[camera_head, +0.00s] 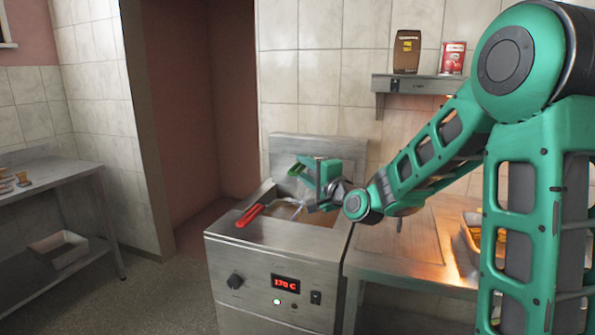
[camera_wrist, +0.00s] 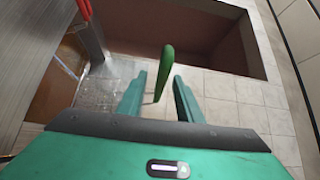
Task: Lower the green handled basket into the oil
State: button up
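The green handle (camera_head: 296,169) of a basket stands up at the back of the fryer (camera_head: 275,250) in the head view. In the wrist view the green handle (camera_wrist: 167,62) rises between the two fingers of my gripper (camera_wrist: 159,78), with gaps visible beside it. My gripper (camera_head: 308,168) is open at the handle, above the fryer's top. The green-handled basket's body is mostly hidden by my gripper and arm, so its depth in the oil cannot be told. The oil (camera_wrist: 50,92) shows brownish in the well.
A red handle (camera_head: 249,215) lies over the fryer's front left edge. It also shows in the wrist view (camera_wrist: 84,8). The fryer display (camera_head: 286,284) reads 170 C. A steel counter (camera_head: 410,250) adjoins on the right; a shelf (camera_head: 425,84) holds two packages above.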

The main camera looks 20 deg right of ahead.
jog(key=shift+x, duration=0.8)
grip_shut()
jog(key=shift+s+r, duration=0.1)
jog(key=shift+r, duration=2.3)
